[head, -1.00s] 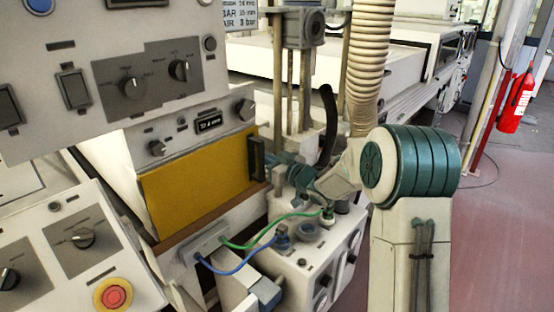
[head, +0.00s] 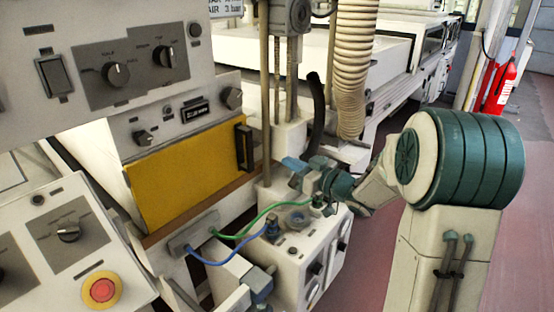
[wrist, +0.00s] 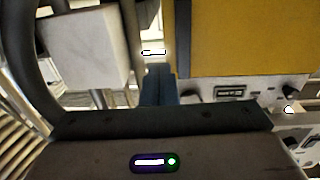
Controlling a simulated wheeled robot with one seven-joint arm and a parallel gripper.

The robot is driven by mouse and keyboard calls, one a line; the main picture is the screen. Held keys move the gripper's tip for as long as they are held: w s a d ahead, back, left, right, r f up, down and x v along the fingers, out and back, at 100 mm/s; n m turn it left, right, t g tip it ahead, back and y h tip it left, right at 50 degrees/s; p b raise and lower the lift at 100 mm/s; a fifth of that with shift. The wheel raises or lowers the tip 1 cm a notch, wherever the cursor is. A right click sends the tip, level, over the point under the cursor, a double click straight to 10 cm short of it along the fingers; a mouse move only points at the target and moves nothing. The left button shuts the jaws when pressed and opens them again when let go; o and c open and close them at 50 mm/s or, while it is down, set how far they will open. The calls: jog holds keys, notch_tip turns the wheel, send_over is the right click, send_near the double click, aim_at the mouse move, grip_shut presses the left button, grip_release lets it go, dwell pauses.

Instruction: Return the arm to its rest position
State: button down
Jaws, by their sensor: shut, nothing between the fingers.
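My gripper (head: 291,164) is in the middle of the head view, to the right of the black handle (head: 243,147) on the yellow panel (head: 185,168). Its blue fingers are shut and empty, and a gap shows between them and the handle. In the wrist view the shut fingers (wrist: 158,86) point up the picture, beside the yellow panel (wrist: 245,38). My arm is bent, with its large green-banded joint at the right of the head view.
A white box with green (head: 245,226) and blue (head: 230,258) cables stands below my gripper. A ribbed hose (head: 353,65) and a black curved tube (head: 316,112) rise behind it. A red emergency button (head: 101,290) is at lower left. Open floor lies right.

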jog(key=s+d+m+g+h+p, duration=0.2)
jog(key=s+d+m+h, duration=0.6)
jog(key=h, duration=0.5)
jog(key=s+a+f+g, duration=0.1)
jog(key=s+g, duration=0.3)
jog(key=s, duration=0.7)
jog(key=s+a+f+g, duration=0.1)
jog(key=s+g, duration=0.3)
jog(key=s, duration=0.8)
jog(key=shift+a+f+m+y+p, duration=0.35)
jog(key=shift+a+m+y+p, duration=0.1)
jog(key=shift+a, duration=0.1)
